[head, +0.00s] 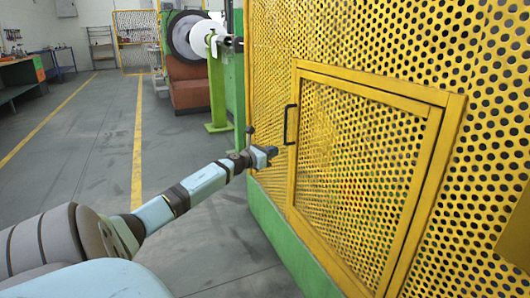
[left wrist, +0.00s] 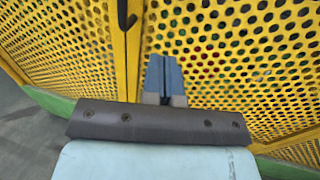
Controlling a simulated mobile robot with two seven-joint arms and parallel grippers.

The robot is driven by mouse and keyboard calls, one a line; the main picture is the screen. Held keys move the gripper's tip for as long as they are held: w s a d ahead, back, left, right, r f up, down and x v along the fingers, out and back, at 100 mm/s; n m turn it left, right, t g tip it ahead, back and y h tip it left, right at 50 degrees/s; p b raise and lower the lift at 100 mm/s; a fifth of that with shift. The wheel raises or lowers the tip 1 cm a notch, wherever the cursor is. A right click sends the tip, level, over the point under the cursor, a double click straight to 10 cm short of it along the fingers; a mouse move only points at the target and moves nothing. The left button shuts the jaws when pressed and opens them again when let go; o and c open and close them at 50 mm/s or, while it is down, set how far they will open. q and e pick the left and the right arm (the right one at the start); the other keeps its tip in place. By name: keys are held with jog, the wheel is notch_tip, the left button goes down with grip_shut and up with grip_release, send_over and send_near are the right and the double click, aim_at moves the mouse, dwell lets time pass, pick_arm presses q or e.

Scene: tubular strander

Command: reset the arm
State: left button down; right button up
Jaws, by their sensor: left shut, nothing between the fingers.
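My left arm reaches from the lower left of the head view toward the yellow perforated guard. My left gripper (head: 268,155) is at the guard, just left of the hinged door's frame and below its black handle (head: 289,125). In the left wrist view the two blue-grey fingers (left wrist: 163,75) lie side by side, shut and empty, pointing at the perforated panel. The handle (left wrist: 125,14) shows at the top, left of the fingers, and is not held. Whether the fingertips touch the guard I cannot tell. My right gripper is not seen.
The yellow door (head: 360,170) sits closed in the guard wall. A green base strip (head: 285,250) runs below it. A green post (head: 215,90) and a large spool (head: 186,38) stand beyond. The grey floor (head: 75,150) to the left is clear; a workbench (head: 20,80) stands far left.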

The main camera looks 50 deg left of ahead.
pick_arm(q)
jog(key=s, duration=0.2)
jog(key=shift+s+a, duration=0.3)
jog(key=shift+s, duration=0.05)
